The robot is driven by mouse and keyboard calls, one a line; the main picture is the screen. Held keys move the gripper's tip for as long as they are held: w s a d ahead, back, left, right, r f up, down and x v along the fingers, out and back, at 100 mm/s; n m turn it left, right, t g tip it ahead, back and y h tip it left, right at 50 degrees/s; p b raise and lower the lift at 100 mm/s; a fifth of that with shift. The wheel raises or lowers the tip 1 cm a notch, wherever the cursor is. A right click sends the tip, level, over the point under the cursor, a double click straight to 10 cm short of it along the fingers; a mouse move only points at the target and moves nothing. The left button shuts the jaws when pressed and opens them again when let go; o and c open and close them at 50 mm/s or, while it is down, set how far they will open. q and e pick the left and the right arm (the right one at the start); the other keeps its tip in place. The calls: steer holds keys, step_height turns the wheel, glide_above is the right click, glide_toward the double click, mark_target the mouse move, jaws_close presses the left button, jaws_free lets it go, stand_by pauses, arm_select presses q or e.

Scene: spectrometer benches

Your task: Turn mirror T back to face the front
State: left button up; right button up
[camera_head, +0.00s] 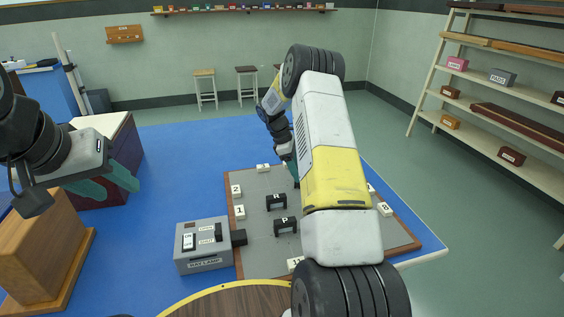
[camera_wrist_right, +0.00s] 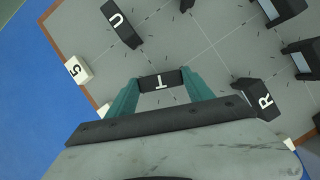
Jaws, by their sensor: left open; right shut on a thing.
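Mirror T (camera_wrist_right: 160,83) is a small black block with a white T label on its top, on the grey board. In the right wrist view its letter reads upside down. My right gripper (camera_wrist_right: 158,88) is shut on it, one teal finger at each end. In the head view my right arm hides mirror T, and only a bit of teal finger shows past the arm. My left gripper (camera_head: 117,188) is open and empty, in the air at the left, away from the board.
Black blocks R (camera_head: 276,202), P (camera_head: 285,226) and U (camera_wrist_right: 121,24) stand on the grey board (camera_head: 255,262); R is close to the right finger in the wrist view. A grey ray lamp (camera_head: 203,246) stands at the board's left edge. Numbered white tiles, such as 5 (camera_wrist_right: 77,70), line the rim.

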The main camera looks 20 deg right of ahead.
steer(key=m+g+y, duration=0.1)
steer(key=m, duration=0.5)
steer(key=shift+w+d+m+g+y, duration=0.1)
steer(key=shift+w+m+g+y, duration=0.1)
steer(key=shift+m+g+y, duration=0.15)
steer(key=m, duration=0.1)
steer(key=m+y, duration=0.1)
steer(key=m, duration=0.1)
steer(key=shift+d+g+y, duration=0.1)
steer(key=shift+g+y, duration=0.15)
steer(key=shift+m+y, duration=0.6)
steer(key=shift+m, duration=1.15)
steer(key=shift+d, duration=0.1)
steer(key=o, duration=1.4)
steer(key=shift+c, duration=0.2)
steer(key=shift+r, duration=0.1)
